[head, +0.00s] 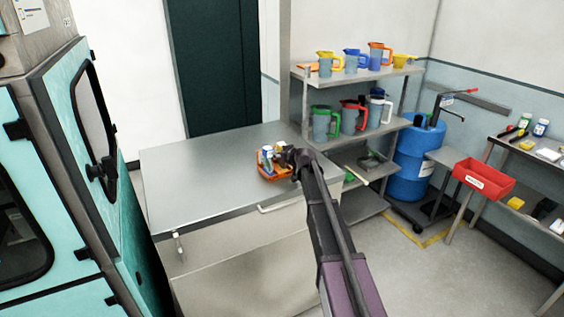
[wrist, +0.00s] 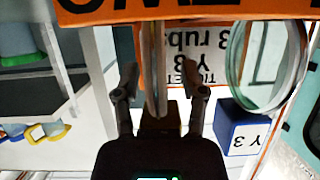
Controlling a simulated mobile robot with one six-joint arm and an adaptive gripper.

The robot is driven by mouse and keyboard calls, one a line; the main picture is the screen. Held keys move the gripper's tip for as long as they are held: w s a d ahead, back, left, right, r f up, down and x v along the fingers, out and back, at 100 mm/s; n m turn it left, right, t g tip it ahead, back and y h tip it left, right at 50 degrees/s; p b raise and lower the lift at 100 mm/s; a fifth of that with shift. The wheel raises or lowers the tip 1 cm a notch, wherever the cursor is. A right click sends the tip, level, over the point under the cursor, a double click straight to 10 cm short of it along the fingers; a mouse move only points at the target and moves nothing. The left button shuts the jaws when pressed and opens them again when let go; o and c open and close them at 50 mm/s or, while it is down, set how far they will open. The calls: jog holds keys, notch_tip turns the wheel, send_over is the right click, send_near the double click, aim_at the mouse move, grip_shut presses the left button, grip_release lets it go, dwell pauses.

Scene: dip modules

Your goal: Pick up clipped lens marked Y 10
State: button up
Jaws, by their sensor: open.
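My gripper (wrist: 160,78) is open in the wrist view, its two fingers standing on either side of a thin, upright, edge-on disc (wrist: 154,60). The disc rises from a brown block (wrist: 160,124); I cannot read any Y 10 mark on it. To the right, a round clear lens with a pale rim (wrist: 291,75) stands by a blue block marked Y 3 (wrist: 238,128). An orange ticket panel (wrist: 150,62) reading Y 3 is behind, upside down. In the head view my gripper (head: 289,155) is at the small orange tray (head: 274,174), partly hiding its contents.
The tray is on a grey metal-topped bench (head: 200,180), clear on its left. A shelf with coloured jugs (head: 350,118) is behind to the right, then a blue drum (head: 415,165) and a red bin (head: 482,180). A teal cabinet (head: 75,190) stands at left.

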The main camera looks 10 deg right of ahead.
grip_shut()
jog(key=shift+r, duration=0.15)
dwell(0.4)
notch_tip(320, 180, up, 3)
jog(key=p, duration=0.3)
jog(key=s+d+r+p, duration=0.1)
jog(key=s+d, duration=0.1)
jog(key=s, duration=0.5)
jog(key=s+d+p, duration=0.1)
jog(key=s+d, duration=0.1)
jog(key=s, duration=0.6)
jog(key=shift+s+d+r, duration=0.2)
jog(key=shift+r, duration=0.15)
